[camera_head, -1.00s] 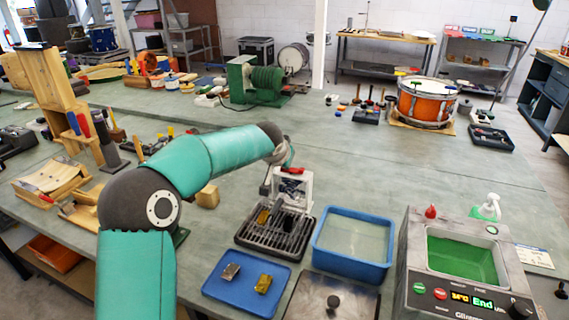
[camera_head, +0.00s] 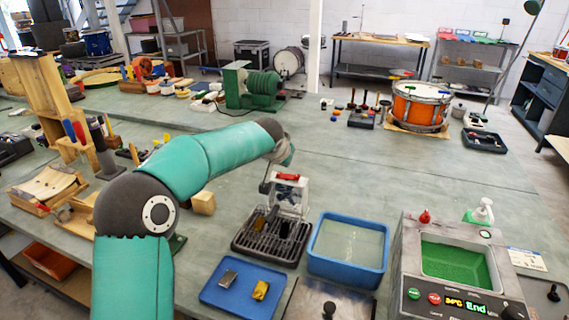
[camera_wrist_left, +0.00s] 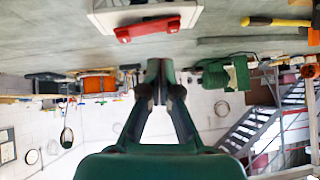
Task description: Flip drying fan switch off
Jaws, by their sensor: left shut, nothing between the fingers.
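The drying fan (camera_head: 291,192) is a small pale box with a red switch (camera_head: 288,177) on top, behind a dark slotted rack. My left arm reaches over the bench to it, and the left gripper (camera_head: 266,187) is small and partly hidden at the fan's left side. In the left wrist view, which is upside down, the fan's pale housing (camera_wrist_left: 105,20) and red switch (camera_wrist_left: 147,28) are at the top. The left gripper's fingertips (camera_wrist_left: 160,68) are together, empty and apart from the switch in the picture. The switch's position is unclear. My right gripper is not in view.
The slotted rack (camera_head: 247,243), blue water tub (camera_head: 319,261) and blue tray (camera_head: 215,296) with two small blocks stand in front of the fan. A grey cleaner with a green basin (camera_head: 455,265) is at right. A wooden block (camera_head: 203,203) lies left. Bench beyond the fan is clear.

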